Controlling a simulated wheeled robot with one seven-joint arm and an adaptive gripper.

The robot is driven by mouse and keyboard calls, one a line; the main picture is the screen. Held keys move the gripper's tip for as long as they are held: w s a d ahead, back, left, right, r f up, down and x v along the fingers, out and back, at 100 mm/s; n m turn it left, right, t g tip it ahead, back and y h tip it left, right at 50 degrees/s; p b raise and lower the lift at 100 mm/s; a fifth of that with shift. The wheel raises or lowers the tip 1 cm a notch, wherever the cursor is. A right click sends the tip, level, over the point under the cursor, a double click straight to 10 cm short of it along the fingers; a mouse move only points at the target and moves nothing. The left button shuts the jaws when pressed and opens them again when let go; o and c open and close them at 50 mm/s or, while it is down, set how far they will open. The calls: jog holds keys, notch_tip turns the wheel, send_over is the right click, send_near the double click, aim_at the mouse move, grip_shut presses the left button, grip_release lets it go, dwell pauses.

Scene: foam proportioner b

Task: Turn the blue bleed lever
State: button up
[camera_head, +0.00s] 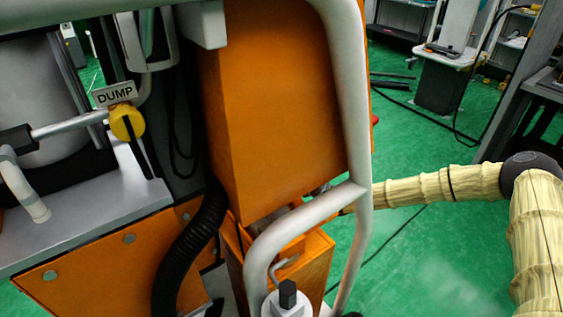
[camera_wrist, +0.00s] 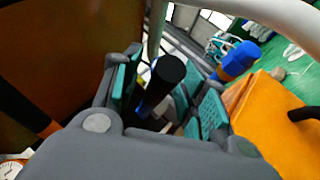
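In the wrist view my gripper (camera_wrist: 166,97) is open, with its two teal-padded fingers on either side of a dark round-ended handle (camera_wrist: 165,75). Gaps show beside the handle, so it does not look clamped. A bright blue lever-like part (camera_wrist: 238,60) shows to the right, outside the fingers and above an orange box. I cannot tell how the dark handle and the blue part relate. In the head view my gripper is hidden behind the white tube frame and the orange housing; my beige-sleeved arm reaches in from the right.
A white tube frame (camera_head: 361,130) and a tall orange housing (camera_head: 285,110) stand close to my arm. An orange box (camera_wrist: 265,110) is right of my fingers.

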jog(key=shift+d, duration=0.1)
jog(key=v, duration=1.2)
jog(key=shift+f, duration=0.1)
